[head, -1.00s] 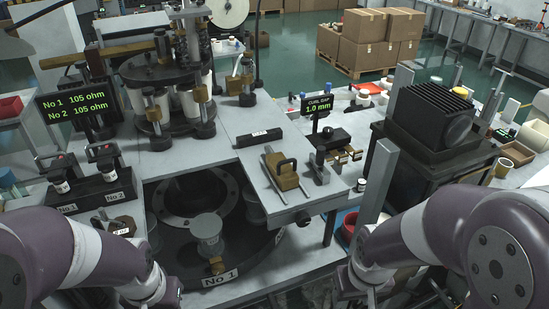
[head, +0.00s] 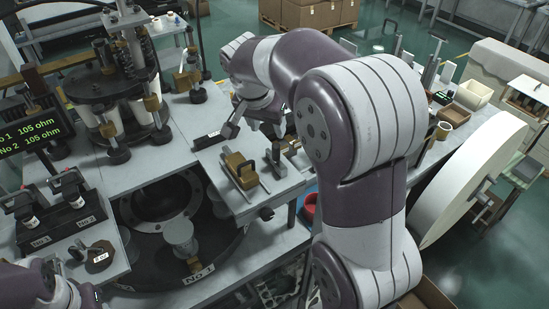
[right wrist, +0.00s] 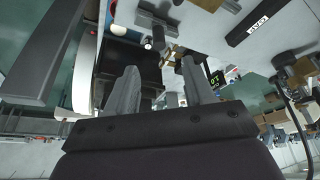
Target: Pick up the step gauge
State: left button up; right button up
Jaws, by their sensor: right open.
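A black bar with a white label (head: 207,140) lies on the grey table plate, left of my right gripper in the head view; I take it to be the step gauge, but its label is too small to read. It also shows at the top right of the right wrist view (right wrist: 262,20). My right gripper (head: 256,124) is over the table, apart from the bar. Its two fingers (right wrist: 160,88) are spread with nothing held between them. My left gripper is not in view; only part of my left arm shows at the lower left.
The round press machine (head: 105,85) is at the left.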

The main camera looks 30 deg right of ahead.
aim_at(275, 146)
jog(key=b+x, duration=0.6)
jog(key=shift+s+d+f, duration=0.15)
jog(key=shift+d+f, duration=0.1)
jog(key=shift+f, duration=0.05)
jog(key=p+x, duration=0.2)
jog(key=x, duration=0.2)
jog(key=shift+w+d+f+p, duration=0.15)
jog(key=shift+w+f+p, duration=0.15)
jog(key=shift+w+p, duration=0.1)
jog(key=shift+d+f, duration=0.15)
jog(key=shift+f, duration=0.3)
grip_shut()
